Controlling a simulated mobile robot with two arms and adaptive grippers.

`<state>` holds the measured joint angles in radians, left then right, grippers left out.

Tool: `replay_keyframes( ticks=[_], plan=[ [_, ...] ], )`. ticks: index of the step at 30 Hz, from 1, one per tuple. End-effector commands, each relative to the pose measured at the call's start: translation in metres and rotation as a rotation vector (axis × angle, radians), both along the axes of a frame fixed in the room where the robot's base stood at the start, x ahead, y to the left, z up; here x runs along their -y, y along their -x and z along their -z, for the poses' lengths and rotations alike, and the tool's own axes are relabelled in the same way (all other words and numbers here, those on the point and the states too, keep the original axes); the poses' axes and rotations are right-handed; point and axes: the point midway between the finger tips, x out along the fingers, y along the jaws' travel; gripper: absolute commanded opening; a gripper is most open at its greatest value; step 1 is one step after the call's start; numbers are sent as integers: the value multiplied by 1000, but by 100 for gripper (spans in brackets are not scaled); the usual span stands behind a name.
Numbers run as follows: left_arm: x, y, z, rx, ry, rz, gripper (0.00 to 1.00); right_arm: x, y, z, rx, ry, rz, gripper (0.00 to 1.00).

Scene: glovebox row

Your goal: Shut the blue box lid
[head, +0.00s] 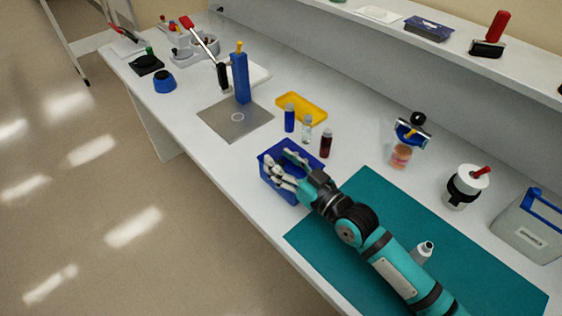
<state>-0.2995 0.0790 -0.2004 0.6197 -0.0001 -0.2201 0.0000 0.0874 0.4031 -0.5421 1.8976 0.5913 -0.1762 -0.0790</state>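The blue box (270,156) sits on the white bench at the near edge, left of the teal mat. My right gripper (281,168) reaches over it from the lower right. Its fingers are spread apart, with nothing seen between them. The gripper hides much of the box top, so I cannot tell the lid's exact angle or whether the fingers touch it. My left gripper is not in view.
A blue bottle (289,117), a clear bottle (307,128) and a dark red bottle (326,143) stand close behind the box. A yellow tray (303,104) lies behind them. A grey plate (219,117) lies to the left. The teal mat (480,272) is mostly clear.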

Motion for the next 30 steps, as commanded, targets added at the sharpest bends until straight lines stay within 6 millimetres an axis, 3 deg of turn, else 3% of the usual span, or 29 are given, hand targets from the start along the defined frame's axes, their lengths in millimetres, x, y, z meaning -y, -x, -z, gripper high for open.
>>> replay_keyframes(
  ticks=[8, 19, 30],
  plan=[
    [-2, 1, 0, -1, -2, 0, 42, 6, 9, 2, -4, 1, -1, 43],
    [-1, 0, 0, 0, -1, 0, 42, 43, 53, 2, -4, 0, 2, 43],
    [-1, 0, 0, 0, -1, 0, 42, 48, 59, 1, -1, -1, 2, 43]
  ],
)
